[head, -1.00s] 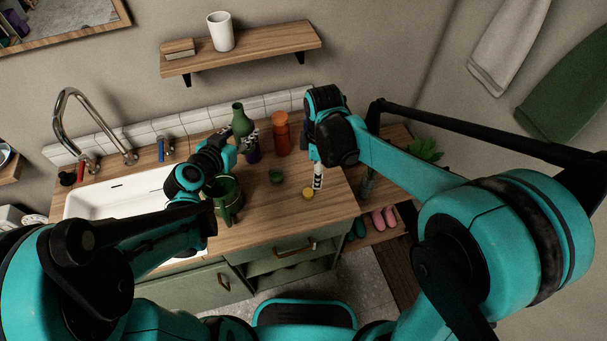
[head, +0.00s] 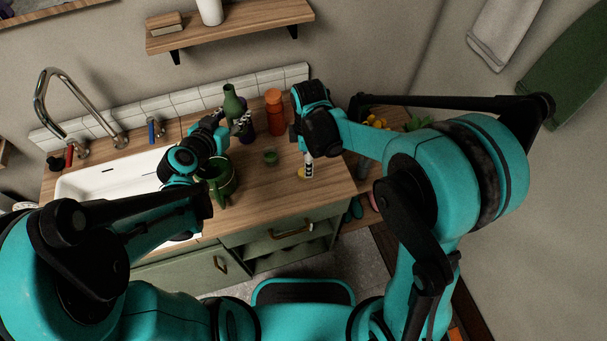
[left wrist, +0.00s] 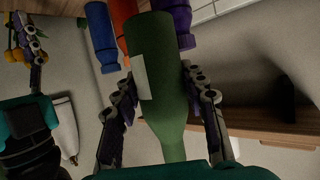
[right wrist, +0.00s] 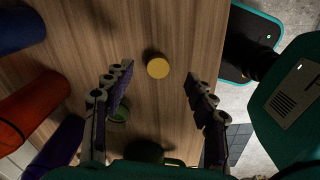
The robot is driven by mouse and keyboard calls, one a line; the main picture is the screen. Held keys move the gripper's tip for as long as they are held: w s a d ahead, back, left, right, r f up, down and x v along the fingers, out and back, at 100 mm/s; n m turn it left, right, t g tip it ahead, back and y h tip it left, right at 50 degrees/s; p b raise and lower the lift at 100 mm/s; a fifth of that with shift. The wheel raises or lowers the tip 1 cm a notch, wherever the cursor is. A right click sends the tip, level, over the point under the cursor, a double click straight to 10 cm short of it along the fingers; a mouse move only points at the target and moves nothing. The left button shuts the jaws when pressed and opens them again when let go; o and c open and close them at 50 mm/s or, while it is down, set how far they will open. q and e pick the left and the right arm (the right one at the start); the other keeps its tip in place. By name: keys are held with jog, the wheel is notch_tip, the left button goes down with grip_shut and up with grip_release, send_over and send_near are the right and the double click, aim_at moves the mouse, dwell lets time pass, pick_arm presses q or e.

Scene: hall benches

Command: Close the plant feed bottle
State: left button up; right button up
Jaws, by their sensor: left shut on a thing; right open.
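A green bottle (head: 233,105) with a pale label stands upright at the back of the wooden counter. I cannot read which bottle is the plant feed. My left gripper (head: 240,128) is shut on the green bottle, which also shows between its fingers in the left wrist view (left wrist: 160,75). A yellow cap (right wrist: 158,67) and a green cap (head: 270,157) lie on the counter. My right gripper (right wrist: 159,72) is open and empty above the counter, with the yellow cap in view beyond its fingertips. In the right wrist view one finger partly hides the green cap (right wrist: 119,113).
An orange bottle (head: 274,112), a purple bottle (left wrist: 175,20) and a blue bottle (left wrist: 101,38) stand near the green bottle. A dark green jug (head: 222,183) stands in front of my left gripper. The sink (head: 110,180) is at left. The counter around the caps is mostly clear.

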jog(key=shift+f, duration=0.1)
pick_arm(q)
notch_tip(320, 180, down, 2)
jog(key=shift+f+b, duration=0.25)
jog(key=shift+b, duration=0.95)
pick_arm(e)
jog(key=f, duration=0.5)
jog(key=shift+a+f, duration=0.15)
jog(key=shift+a, duration=0.2)
pick_arm(q)
jog(key=shift+r, duration=0.1)
pick_arm(e)
jog(key=c, duration=0.8)
